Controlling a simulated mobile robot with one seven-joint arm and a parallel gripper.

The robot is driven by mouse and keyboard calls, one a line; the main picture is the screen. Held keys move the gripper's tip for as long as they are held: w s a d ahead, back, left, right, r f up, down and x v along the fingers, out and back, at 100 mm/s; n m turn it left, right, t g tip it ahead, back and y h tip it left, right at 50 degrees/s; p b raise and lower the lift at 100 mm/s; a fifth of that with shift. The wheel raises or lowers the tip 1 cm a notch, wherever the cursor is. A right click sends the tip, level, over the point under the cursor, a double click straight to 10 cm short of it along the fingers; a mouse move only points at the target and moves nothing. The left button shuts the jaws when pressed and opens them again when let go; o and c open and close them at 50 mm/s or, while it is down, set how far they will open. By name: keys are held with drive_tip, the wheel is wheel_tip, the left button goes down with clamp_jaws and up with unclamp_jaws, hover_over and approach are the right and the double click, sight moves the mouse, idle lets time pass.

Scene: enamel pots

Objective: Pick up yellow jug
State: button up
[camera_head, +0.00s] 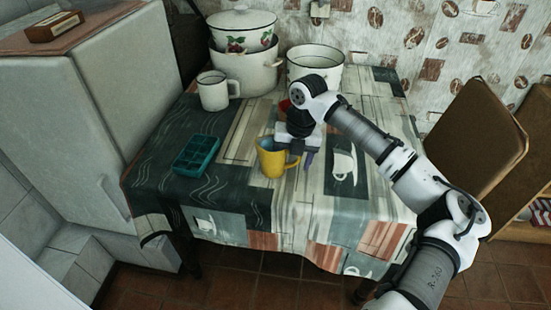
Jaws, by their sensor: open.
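The yellow jug (272,160) stands upright on the cloth-covered table (231,207), near its middle. Its handle points to the right. My gripper (306,158) is open, directed down, just behind and to the right of the jug, close to its handle. I cannot tell whether a finger touches the jug. A small red thing (284,106) shows partly behind my wrist, mostly hidden.
A teal ice-cube tray (196,155) lies left of the jug. A chair (478,135) is on the right. The front of the table is clear.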

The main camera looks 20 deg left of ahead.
drive_tip(key=shift+r, duration=0.1)
clamp_jaws()
idle(0.3)
drive_tip(key=shift+r, duration=0.15)
drive_tip(key=shift+r+b, duration=0.35)
drive_tip(key=shift+r, duration=4.45)
